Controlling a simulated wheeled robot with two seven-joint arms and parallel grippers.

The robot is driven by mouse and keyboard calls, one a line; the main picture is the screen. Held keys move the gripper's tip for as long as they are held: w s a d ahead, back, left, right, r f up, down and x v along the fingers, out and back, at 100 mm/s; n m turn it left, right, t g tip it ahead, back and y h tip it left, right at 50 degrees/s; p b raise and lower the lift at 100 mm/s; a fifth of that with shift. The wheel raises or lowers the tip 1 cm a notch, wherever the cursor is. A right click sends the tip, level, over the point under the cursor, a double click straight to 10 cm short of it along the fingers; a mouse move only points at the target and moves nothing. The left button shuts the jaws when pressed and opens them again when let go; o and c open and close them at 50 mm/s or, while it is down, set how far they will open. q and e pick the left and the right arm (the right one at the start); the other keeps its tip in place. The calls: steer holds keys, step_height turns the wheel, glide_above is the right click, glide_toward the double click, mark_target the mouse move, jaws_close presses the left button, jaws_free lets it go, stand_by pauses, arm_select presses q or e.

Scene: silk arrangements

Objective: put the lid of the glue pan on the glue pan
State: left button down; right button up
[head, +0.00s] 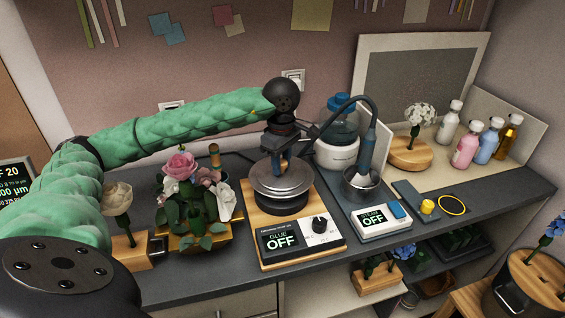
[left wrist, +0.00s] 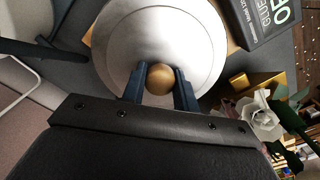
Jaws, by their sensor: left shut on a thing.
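The lid (head: 265,180) is a round silver disc, held over the glue pan on the glue station at the middle of the bench. Its wooden ball knob (left wrist: 160,79) sits between the blue fingers of my left gripper (head: 281,168), which is shut on it. The lid also fills the upper middle of the left wrist view (left wrist: 158,30). The glue pan (head: 282,205) shows as a dark round body with a silver rim just under the lid. I cannot tell whether the lid touches the rim. The pan's inside is hidden. My right gripper is not in view.
The glue station's wooden base (head: 258,222) carries a display reading GLUE OFF (head: 282,240). A flower arrangement (head: 190,195) stands close on the left. A steamer (head: 362,182) with a curved hose stands on the right. Bottles (head: 467,145) stand at the back right.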

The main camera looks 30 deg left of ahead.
arm_select(q)
steer(key=shift+f, duration=0.4)
steer(key=shift+d+b, duration=0.1)
steer(key=shift+b, duration=0.4)
stand_by(0.3)
steer(key=c, duration=1)
jaws_free()
steer(key=shift+o, duration=0.5)
steer(key=shift+s, duration=0.1)
steer(key=shift+o, duration=1.1)
steer(key=shift+r, duration=0.1)
